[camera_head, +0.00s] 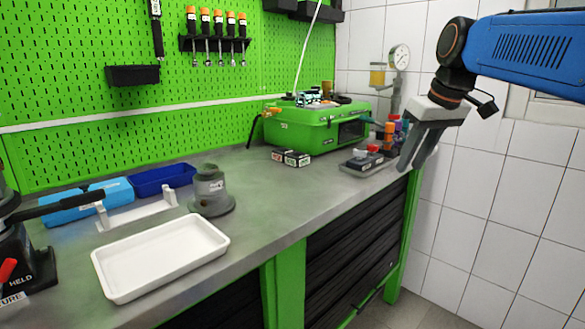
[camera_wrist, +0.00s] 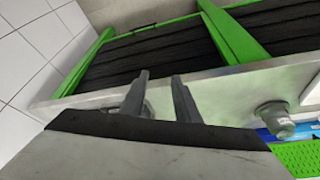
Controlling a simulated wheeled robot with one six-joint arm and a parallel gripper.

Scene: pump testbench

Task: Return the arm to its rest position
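My blue arm (camera_head: 525,50) reaches in from the upper right of the head view. My gripper (camera_head: 411,168) hangs pointing down in front of the right end of the grey workbench. In the wrist view my gripper (camera_wrist: 160,77) shows two dark fingers with a gap between them. It is open and holds nothing. In the head view the fingers overlap the black device (camera_head: 362,164) area's right side and the white wall, and I see no contact with anything.
A green pump case (camera_head: 315,130) stands at the back of the bench. A white tray (camera_head: 160,258), a grey pump part (camera_head: 211,190) and a blue bin (camera_head: 163,179) are on the left. Colored bottles (camera_head: 390,132) stand near the fingers. The bench (camera_head: 285,205) middle is clear.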

